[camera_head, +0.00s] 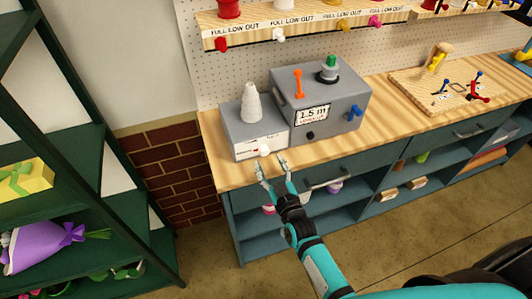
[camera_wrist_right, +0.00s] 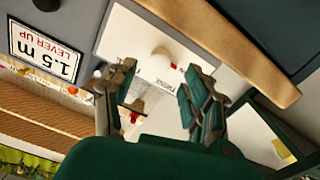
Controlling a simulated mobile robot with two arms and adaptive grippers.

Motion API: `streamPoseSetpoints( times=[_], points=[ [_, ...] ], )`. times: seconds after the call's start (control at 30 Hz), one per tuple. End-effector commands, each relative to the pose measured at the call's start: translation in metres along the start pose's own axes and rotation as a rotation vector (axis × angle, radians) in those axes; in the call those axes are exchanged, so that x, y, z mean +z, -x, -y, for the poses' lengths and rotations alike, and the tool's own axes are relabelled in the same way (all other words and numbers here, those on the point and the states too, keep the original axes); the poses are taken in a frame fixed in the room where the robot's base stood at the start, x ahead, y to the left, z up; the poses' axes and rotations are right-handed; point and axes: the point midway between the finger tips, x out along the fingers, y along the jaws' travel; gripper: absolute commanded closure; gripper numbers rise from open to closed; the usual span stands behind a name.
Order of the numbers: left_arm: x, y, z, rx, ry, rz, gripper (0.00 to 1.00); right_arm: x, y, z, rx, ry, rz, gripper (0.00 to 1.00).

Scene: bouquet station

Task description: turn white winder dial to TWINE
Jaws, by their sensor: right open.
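The white winder dial (camera_head: 264,151) is a small round knob low on the white front panel of the grey winder box (camera_head: 238,118). In the right wrist view the pale dial (camera_wrist_right: 162,58) shows between the fingers, with a partly readable label beside it. Its pointing direction is too small to tell. My right gripper (camera_head: 271,164) is open and empty, just in front of the dial; its fingers also show in the wrist view (camera_wrist_right: 158,78), spread to either side and apart from the dial. My left gripper is out of view.
A white cone (camera_head: 251,103) stands on the winder box. A larger grey machine (camera_head: 340,112) with a "1.5 m" display adjoins it on the right. The wooden counter (camera_head: 233,173) has a narrow front strip; a drawer handle (camera_head: 328,184) sits below. A green shelf (camera_head: 75,145) stands left.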

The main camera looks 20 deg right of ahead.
Motion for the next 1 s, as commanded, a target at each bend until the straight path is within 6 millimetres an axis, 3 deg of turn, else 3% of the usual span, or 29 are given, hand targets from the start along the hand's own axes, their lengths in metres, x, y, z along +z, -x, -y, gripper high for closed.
streamPoseSetpoints(
  times=[0.2,0.63,1.0],
  points=[
    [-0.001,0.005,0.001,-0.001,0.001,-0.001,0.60,-0.001,-0.032,0.000,0.000,0.001,-0.001,0.49],
    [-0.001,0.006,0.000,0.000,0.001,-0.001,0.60,0.000,-0.041,0.000,0.000,0.000,0.000,0.49],
    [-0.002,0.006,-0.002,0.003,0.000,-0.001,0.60,0.000,-0.041,0.000,0.000,0.000,0.000,0.97]
  ],
)
